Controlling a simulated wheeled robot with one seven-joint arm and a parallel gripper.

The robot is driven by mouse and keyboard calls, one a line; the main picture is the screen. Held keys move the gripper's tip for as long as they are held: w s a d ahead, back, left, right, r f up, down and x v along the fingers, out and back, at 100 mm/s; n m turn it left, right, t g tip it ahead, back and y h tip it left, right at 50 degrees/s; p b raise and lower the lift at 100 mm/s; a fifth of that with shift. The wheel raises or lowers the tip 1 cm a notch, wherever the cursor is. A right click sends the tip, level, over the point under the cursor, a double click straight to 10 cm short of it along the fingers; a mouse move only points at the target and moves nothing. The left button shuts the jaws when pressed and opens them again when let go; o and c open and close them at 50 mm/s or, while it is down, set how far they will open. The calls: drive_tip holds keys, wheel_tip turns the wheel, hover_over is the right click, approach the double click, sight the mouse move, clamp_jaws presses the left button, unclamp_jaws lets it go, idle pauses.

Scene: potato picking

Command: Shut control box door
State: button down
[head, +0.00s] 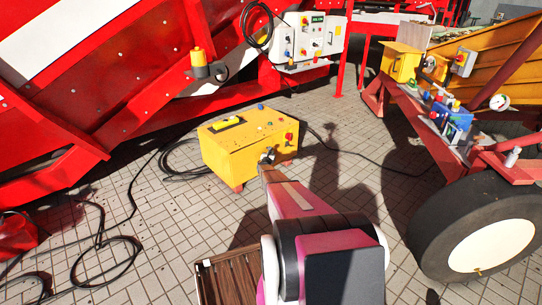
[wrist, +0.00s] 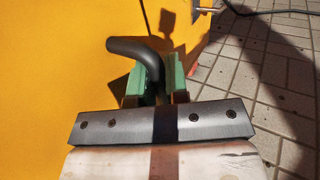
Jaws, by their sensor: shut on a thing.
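The yellow control box (head: 232,152) stands on the paving in the middle of the head view, with buttons and a black-edged yellow part on its top. Its yellow face, which looks like the door (wrist: 50,70), fills the left of the wrist view. A black bent handle (wrist: 132,47) stands out from this face. My gripper (head: 267,157) is at the box's front right side. In the wrist view its green fingertips (wrist: 157,88) are shut around the handle. I cannot tell how far the door stands open; my arm and gripper hide part of that side.
A red machine with a white control panel (head: 309,38) stands behind the box. A trailer with a large tyre (head: 440,225) is at the right. Black cables (head: 135,205) lie on the paving at the left and behind the box. A brown slatted thing (head: 228,277) is at the bottom.

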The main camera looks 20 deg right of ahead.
drive_tip(key=c, duration=1.1)
unclamp_jaws()
drive_tip(key=shift+w+a, duration=0.3)
drive_tip(key=shift+c, duration=0.2)
drive_tip(key=v, duration=1.1)
drive_tip(key=shift+d, duration=0.1)
